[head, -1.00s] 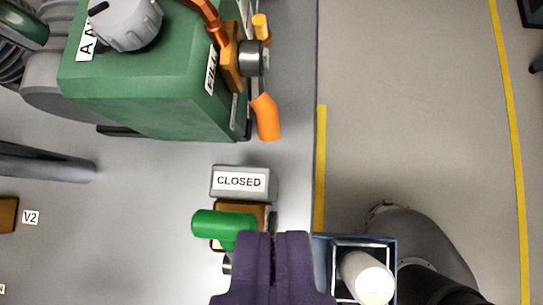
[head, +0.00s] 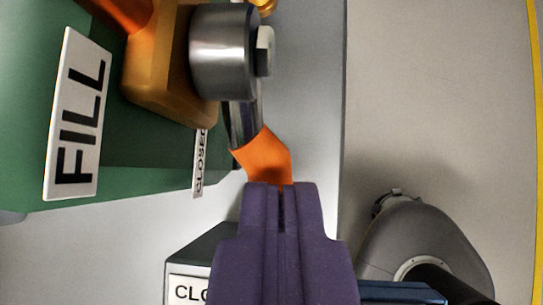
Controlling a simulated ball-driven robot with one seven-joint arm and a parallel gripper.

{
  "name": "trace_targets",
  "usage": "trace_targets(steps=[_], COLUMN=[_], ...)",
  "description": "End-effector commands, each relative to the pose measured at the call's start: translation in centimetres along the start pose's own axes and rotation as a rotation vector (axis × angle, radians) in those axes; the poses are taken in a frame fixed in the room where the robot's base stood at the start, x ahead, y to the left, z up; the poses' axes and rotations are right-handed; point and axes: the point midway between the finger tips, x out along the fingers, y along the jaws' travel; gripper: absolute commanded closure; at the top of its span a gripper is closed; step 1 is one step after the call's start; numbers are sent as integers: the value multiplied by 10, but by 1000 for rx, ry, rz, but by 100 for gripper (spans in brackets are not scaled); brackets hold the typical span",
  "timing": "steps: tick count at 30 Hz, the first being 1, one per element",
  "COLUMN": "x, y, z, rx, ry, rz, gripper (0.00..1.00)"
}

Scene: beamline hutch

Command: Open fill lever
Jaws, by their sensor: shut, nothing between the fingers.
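The fill lever has an orange grip (head: 265,157) on a metal stem below a round steel hub (head: 224,52). It hangs downward in the picture from a brass valve body (head: 160,75). A white FILL label (head: 78,115) is on the green housing (head: 130,165), and a smaller CLOSED label (head: 200,165) is near the lever. My gripper (head: 282,190) is purple and shut, with nothing between its fingers. Its tips are at the lower end of the orange grip and overlap it in the picture. I cannot tell whether they touch.
A grey block with a partly hidden CLOSED label (head: 187,290) is at the lower left, close to my gripper. A blue tray edge (head: 400,291) is at the lower right. The table edge runs down right of the lever, with open floor (head: 430,90) beyond.

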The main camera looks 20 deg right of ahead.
Motion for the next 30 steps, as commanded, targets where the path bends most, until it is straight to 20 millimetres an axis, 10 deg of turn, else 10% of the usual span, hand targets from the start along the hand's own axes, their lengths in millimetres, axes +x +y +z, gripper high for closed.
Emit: trace_targets(steps=[30], x=[9], y=[0], z=[2], rx=[0], ry=[-1], rz=[0], gripper=[100])
